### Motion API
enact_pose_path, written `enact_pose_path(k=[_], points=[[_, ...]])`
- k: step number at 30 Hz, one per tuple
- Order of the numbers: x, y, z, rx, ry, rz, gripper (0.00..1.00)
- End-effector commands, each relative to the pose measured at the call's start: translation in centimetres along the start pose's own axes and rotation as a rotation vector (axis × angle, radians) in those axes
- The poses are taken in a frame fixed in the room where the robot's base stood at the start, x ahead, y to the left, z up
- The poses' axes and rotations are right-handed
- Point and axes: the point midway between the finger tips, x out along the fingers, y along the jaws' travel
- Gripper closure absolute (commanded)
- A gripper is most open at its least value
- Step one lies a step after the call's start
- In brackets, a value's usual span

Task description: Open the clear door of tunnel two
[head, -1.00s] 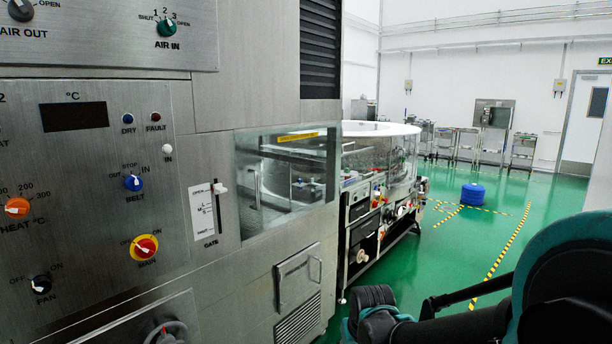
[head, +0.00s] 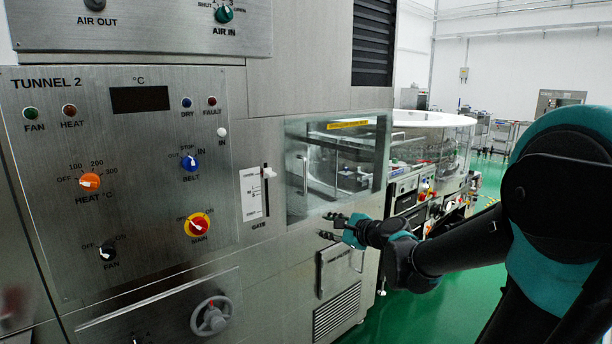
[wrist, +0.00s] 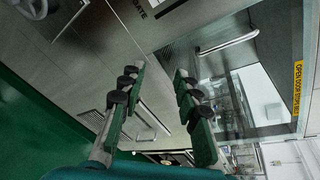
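The clear door (head: 335,165) of tunnel two is a see-through panel with a yellow label along its top edge and a vertical bar handle (head: 305,174) at its left side. It looks shut. In the wrist view the door (wrist: 275,95) is on the right, and its handle (wrist: 228,42) runs across above the fingers. My gripper (head: 328,226) is in front of the machine, just below the door's lower edge. In the wrist view my gripper (wrist: 158,80) has its two fingers spread apart with nothing between them. It appears apart from the handle.
The tunnel 2 panel (head: 120,150) with knobs is on the left, with the gate slider (head: 267,173) beside the door. A lower hatch with a handle (head: 340,270) is below my gripper. A round glass-walled washer (head: 435,140) stands behind. Green floor is open at right.

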Motion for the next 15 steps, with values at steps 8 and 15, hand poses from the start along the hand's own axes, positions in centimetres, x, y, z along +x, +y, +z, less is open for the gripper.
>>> enact_pose_path(k=[8,15], points=[[2.4,-9.6,2.3,0.709,-0.175,-0.217,0.68],[3.3,-11.3,2.4,0.842,-0.211,-0.246,0.68]])
